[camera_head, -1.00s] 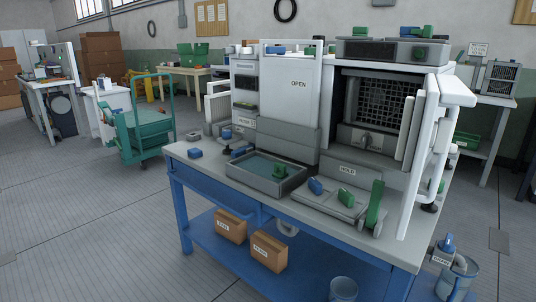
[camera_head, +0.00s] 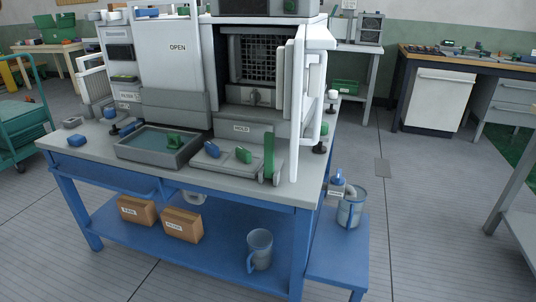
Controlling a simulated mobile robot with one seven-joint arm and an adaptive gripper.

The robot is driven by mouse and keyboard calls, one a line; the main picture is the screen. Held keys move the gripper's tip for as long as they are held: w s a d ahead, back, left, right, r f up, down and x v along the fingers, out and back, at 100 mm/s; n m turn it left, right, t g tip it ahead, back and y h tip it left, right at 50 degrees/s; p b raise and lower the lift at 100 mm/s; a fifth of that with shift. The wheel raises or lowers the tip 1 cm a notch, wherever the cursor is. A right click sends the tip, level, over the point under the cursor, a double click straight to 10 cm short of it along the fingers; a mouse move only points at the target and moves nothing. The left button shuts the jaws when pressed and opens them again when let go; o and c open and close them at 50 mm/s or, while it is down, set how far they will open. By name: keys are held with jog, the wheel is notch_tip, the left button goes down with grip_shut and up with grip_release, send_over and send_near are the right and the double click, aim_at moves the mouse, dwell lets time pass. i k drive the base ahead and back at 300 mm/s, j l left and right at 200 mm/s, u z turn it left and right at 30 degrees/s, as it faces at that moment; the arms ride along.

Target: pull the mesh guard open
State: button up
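A dark mesh guard (camera_head: 258,58) shows inside the opening of the grey and white box unit on the blue bench. It stands upright behind the opening, and a small grey latch-like part (camera_head: 256,97) sits below it. I cannot tell from here whether the mesh is shut or ajar. A white door with a bar handle (camera_head: 313,100) stands swung out at the right of the opening. A white panel marked OPEN (camera_head: 168,60) is to the left. My gripper is not in view.
The blue bench (camera_head: 75,150) has a grey basin (camera_head: 155,155) and a HOLD block (camera_head: 240,135) with blue and green pieces in front of the opening. A green lever (camera_head: 269,155) stands at the right. A bucket (camera_head: 350,210) is on a low side shelf.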

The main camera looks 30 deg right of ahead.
aim_at(233, 32)
jog(key=i+l+z, duration=0.25)
jog(key=l, duration=0.25)
jog(key=i+l+z, duration=0.2)
jog(key=i+l, duration=0.25)
